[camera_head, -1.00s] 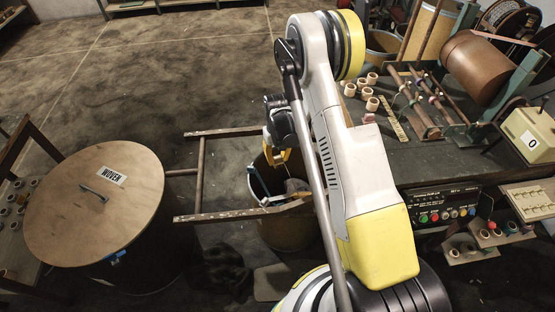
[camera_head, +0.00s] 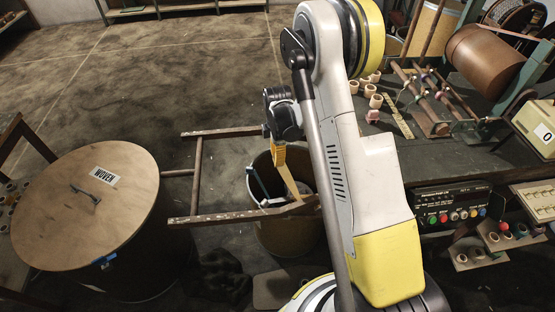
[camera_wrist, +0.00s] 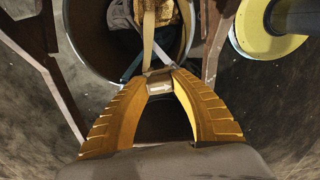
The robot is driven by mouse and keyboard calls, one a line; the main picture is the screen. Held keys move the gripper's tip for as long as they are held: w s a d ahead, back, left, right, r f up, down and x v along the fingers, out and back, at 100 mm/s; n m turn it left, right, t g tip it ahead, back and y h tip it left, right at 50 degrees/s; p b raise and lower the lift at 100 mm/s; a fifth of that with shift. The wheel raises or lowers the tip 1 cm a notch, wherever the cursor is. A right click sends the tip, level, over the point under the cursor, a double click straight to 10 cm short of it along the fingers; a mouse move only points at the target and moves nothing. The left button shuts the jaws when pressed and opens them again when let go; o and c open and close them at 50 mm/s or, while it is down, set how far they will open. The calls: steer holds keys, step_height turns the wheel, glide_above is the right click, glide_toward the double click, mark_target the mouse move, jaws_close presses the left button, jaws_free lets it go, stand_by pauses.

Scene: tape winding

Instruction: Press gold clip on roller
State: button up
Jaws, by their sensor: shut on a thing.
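My gripper (camera_wrist: 160,84) has its orange fingers closed on a small pale piece with a white arrow mark, at the end of a tan tape (camera_wrist: 148,38). In the head view my gripper (camera_head: 278,158) hangs over an open bin (camera_head: 258,226), and the tan tape (camera_head: 289,180) slants from it down into the bin. A brown roller (camera_head: 488,62) sits in a green frame at the upper right, well away from my gripper. I cannot make out a gold clip.
A wooden rail frame (camera_head: 198,180) stands beside the bin. A round lidded drum marked WOVEN (camera_head: 62,225) is at the left.

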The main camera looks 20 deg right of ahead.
steer(key=n+b, duration=0.1)
steer(key=n, duration=0.2)
steer(key=shift+f+n, duration=0.1)
steer(key=shift+n, duration=0.3)
steer(key=n+b, duration=0.1)
steer(key=n, duration=0.2)
steer(key=shift+n, duration=0.3)
steer(key=n+b, duration=0.1)
steer(key=n, duration=0.8)
steer(key=shift+b, duration=0.4)
